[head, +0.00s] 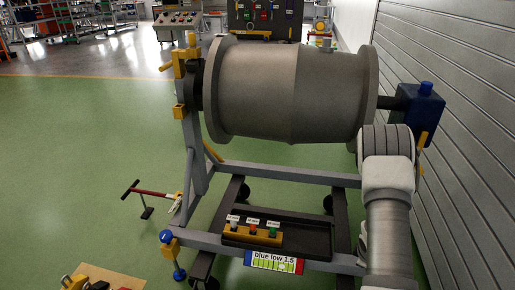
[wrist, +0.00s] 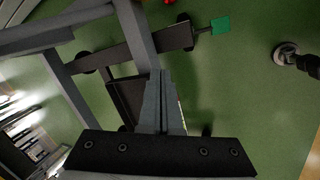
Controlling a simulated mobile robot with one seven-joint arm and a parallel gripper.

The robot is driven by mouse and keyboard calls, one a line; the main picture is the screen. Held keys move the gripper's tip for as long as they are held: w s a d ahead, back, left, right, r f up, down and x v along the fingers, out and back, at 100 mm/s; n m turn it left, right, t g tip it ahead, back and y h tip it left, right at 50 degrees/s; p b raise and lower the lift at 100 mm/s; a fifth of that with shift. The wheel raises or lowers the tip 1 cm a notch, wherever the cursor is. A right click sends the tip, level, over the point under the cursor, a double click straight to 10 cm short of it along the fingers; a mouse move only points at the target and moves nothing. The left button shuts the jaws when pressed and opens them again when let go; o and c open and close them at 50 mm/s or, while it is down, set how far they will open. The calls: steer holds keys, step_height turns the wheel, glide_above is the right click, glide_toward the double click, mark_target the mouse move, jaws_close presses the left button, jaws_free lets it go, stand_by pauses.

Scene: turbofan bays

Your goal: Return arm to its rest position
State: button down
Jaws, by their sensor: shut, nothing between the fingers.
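My gripper (wrist: 163,75) shows in the wrist view, with its two grey fingers together and nothing between them. Its dark bolted base fills the bottom of that view. Behind the fingers are grey frame bars and a dark tray, with green floor around them; I cannot tell how far the fingers are from the bars. In the head view my pale arm (head: 388,215) rises at the right, in front of the engine stand's right end. My gripper cannot be made out in the head view.
A large grey engine casing (head: 290,92) lies across a grey wheeled stand (head: 285,174). A yellow block with labelled buttons (head: 252,236) sits on its lower tray. A ribbed grey wall (head: 465,130) is close at right.

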steer(key=a+r+m+t, duration=0.1)
steer(key=a+r+m, duration=0.3)
steer(key=r, duration=1)
steer(key=a+r+m, duration=0.2)
steer(key=a+r, duration=0.3)
steer(key=r, duration=1)
steer(key=s+a+r+m+t+y, duration=0.1)
steer(key=s+a+r+m, duration=0.1)
steer(key=s+a+r, duration=0.75)
steer(key=s+a+r+m+y, duration=0.25)
steer(key=s+a+r, duration=0.3)
steer(key=s, duration=0.65)
step_height(320, 180, up, 18)
steer(key=p, duration=1.7)
steer(key=shift+d+h+p, duration=0.4)
steer(key=shift+d+h, duration=0.05)
